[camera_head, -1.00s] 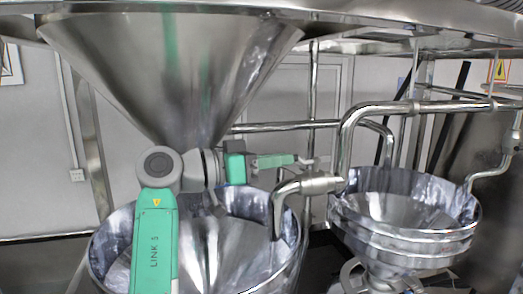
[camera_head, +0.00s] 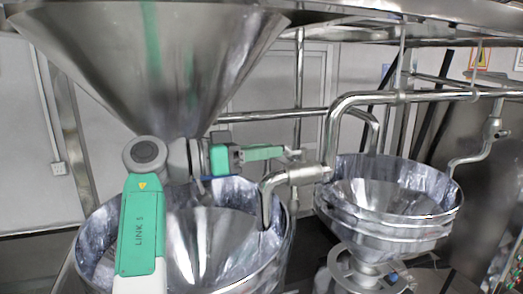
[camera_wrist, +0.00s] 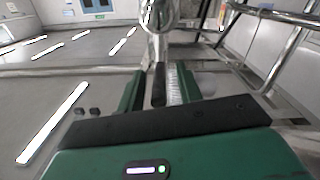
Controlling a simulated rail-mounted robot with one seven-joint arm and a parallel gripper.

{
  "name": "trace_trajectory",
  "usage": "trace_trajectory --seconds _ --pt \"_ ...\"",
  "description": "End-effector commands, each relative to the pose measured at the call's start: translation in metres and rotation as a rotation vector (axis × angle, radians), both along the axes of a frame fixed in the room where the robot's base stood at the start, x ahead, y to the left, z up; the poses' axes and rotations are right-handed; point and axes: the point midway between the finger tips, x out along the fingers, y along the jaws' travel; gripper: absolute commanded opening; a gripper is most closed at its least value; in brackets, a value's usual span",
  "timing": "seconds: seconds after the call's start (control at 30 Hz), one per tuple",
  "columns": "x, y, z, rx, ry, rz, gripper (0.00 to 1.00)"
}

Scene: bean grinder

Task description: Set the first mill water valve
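The first mill's water pipe (camera_head: 335,125) bends down to a thick metal valve section (camera_head: 306,175) and ends in a spout over the left mill bowl (camera_head: 85,235). My gripper (camera_head: 284,153) is just above and left of the valve section, pointing right. In the wrist view, my gripper (camera_wrist: 158,85) has its two green fingers apart. A narrow dark bar, probably the valve lever (camera_wrist: 158,85), stands between them, close to the ridged right pad. A gap shows on its left; contact cannot be made out. The shiny pipe also shows above it (camera_wrist: 160,18).
A large steel hopper (camera_head: 150,60) hangs over the left bowl, close above my arm. A second mill bowl (camera_head: 390,185) stands at the right with its own pipe (camera_head: 475,150). A horizontal pipe (camera_head: 260,116) runs behind my gripper. Metal rails (camera_wrist: 270,15) show in the wrist view.

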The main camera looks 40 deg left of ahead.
Motion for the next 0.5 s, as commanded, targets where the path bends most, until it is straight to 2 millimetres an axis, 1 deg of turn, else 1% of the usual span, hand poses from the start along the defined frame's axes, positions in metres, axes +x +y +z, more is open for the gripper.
trace_trajectory --seconds 0.17,0.27,0.5 --pt "0.0 0.0 0.001 0.0 -0.001 0.001 0.35" --pt "-0.006 0.005 -0.001 0.0 -0.003 0.003 0.35" --pt "-0.046 0.032 -0.003 0.001 -0.004 0.003 0.35"
